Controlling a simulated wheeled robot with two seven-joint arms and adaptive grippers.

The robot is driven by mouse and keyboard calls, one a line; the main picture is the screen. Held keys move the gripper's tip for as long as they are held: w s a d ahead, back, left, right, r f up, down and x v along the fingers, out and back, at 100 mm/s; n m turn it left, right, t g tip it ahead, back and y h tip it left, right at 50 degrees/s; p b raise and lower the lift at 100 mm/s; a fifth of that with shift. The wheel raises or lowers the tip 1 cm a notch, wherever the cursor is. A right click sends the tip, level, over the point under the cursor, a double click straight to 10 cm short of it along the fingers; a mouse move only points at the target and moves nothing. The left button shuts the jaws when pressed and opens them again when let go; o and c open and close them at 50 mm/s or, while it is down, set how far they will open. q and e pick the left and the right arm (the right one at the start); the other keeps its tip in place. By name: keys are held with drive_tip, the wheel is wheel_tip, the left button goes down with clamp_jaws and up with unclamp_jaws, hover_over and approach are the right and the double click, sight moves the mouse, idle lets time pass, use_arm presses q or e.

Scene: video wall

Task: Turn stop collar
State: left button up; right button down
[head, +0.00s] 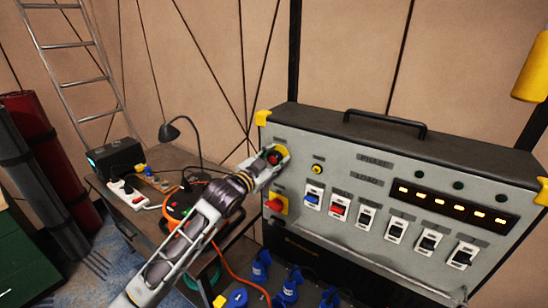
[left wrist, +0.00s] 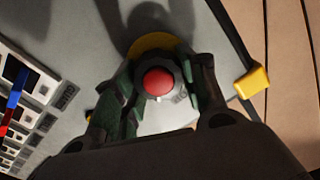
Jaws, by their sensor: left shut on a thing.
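In the head view the red button (head: 274,158) is at the upper left of the grey control panel (head: 332,160). My left gripper (head: 272,156) reaches the panel there. In the left wrist view its fingers (left wrist: 158,90) are shut on the collar, one on either side. The fingers hide much of the collar. My right gripper is not in view.
A red rotary switch (head: 274,204) on yellow sits just below my left gripper. Several rocker switches and an amber display (head: 452,205) lie to the right. A cluttered workbench (head: 165,160) with a lamp (head: 170,132) and orange cable stands left. Blue connectors (head: 288,285) are below.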

use_arm(q)
drive_tip(key=shift+r, duration=0.1)
idle(0.3)
drive_tip(key=o, duration=1)
drive_tip(key=shift+o, duration=0.2)
drive_tip(key=v, duration=1.2)
